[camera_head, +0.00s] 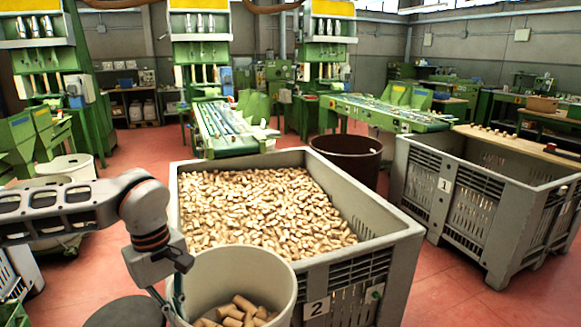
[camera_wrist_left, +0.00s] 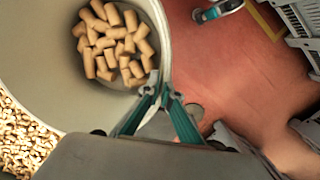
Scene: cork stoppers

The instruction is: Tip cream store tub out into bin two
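A cream tub (camera_head: 240,268) with several corks (camera_head: 238,312) at its bottom stands roughly upright at the bottom of the head view. The left wrist view looks into the tub (camera_wrist_left: 150,12) and onto its corks (camera_wrist_left: 115,42). My left gripper (camera_head: 176,300) is at the tub's left side; in the left wrist view its teal fingers (camera_wrist_left: 152,92) close on the tub's rim. Bin two (camera_head: 385,248), grey with a "2" label, is just behind and right of the tub, full of loose corks (camera_head: 255,205). Whether the tub overhangs it is unclear.
A grey bin labelled "1" (camera_head: 455,200) stands right of bin two, with a wooden board (camera_head: 520,145) behind it. A brown drum (camera_head: 348,150) is behind bin two. Other cream tubs (camera_head: 70,168) stand at the left. Red floor separates the two bins.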

